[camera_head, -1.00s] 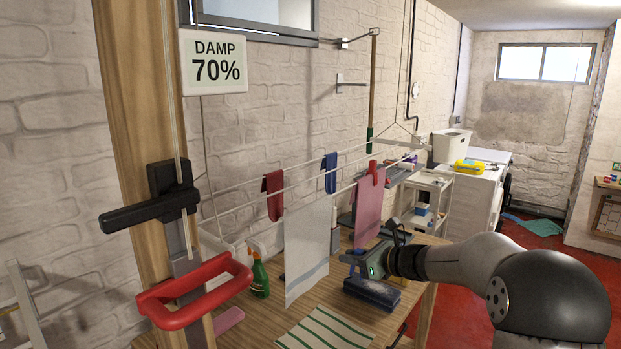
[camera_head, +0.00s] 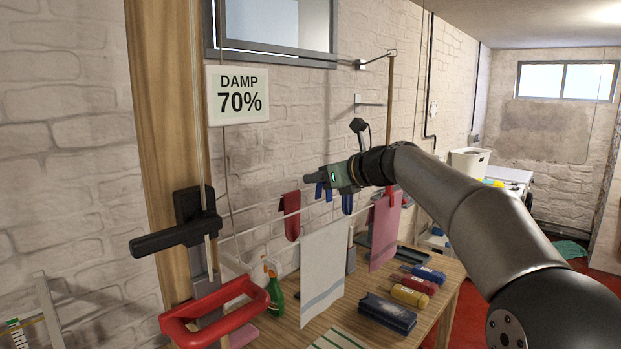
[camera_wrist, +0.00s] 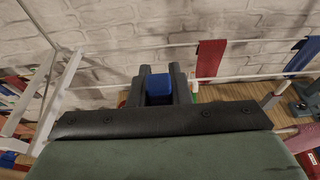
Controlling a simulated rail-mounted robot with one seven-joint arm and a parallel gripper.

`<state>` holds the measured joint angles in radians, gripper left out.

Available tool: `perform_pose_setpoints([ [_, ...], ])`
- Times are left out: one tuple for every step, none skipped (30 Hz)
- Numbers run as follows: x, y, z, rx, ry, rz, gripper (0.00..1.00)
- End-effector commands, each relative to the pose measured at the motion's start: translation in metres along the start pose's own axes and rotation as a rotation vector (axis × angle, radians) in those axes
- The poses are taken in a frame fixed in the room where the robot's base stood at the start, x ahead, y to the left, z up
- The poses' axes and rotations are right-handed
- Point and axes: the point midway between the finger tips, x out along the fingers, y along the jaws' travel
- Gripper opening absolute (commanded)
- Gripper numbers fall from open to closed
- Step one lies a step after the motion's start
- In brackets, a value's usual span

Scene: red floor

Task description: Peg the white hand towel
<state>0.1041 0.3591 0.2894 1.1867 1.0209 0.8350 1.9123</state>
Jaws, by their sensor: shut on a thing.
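The white hand towel (camera_head: 322,265) hangs from the airer's front rail, above the wooden table. My gripper (camera_head: 318,188) is raised above the towel's top edge. It is shut on a small blue peg (camera_head: 329,193). In the wrist view the blue peg (camera_wrist: 157,85) sits between the dark fingers of my gripper (camera_wrist: 159,90). I cannot make out the white towel in the wrist view. No peg is clear on the towel's top edge in the head view.
A pink towel (camera_head: 383,235), a red cloth (camera_head: 291,218) and a blue cloth (camera_head: 347,203) hang nearby. A red handle (camera_head: 215,308) is at front left.

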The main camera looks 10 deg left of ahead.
Motion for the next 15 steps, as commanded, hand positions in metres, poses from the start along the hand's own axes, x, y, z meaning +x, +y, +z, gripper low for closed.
perform_pose_setpoints([
  [0.0, 0.0, -0.001, 0.001, 0.001, 0.0, 0.0],
  [0.001, 0.0, -0.002, 0.001, 0.001, 0.0, 0.0],
  [0.001, 0.0, -0.003, 0.001, 0.001, 0.0, 0.0],
  [0.001, 0.0, -0.005, 0.001, 0.001, 0.0, 0.0],
  [0.002, 0.0, -0.006, 0.001, 0.001, 0.001, 0.0],
  [0.003, 0.0, -0.009, 0.002, 0.001, 0.001, 0.0],
  [0.003, 0.0, -0.01, 0.001, 0.001, 0.001, 0.0],
  [0.004, 0.0, -0.012, 0.001, 0.001, 0.001, 0.0],
  [0.004, 0.0, -0.014, 0.001, 0.0, 0.001, 0.0],
  [0.005, 0.0, -0.016, 0.002, 0.0, 0.001, 0.0],
  [0.006, 0.0, -0.018, 0.002, 0.001, 0.001, 0.0],
  [0.006, 0.0, -0.02, 0.001, 0.001, 0.001, 0.0],
  [0.007, 0.0, -0.022, 0.001, 0.001, 0.0, 0.0],
  [0.007, 0.0, -0.024, 0.001, 0.001, 0.0, 0.0],
  [0.008, 0.0, -0.026, 0.002, 0.001, 0.0, 0.0],
])
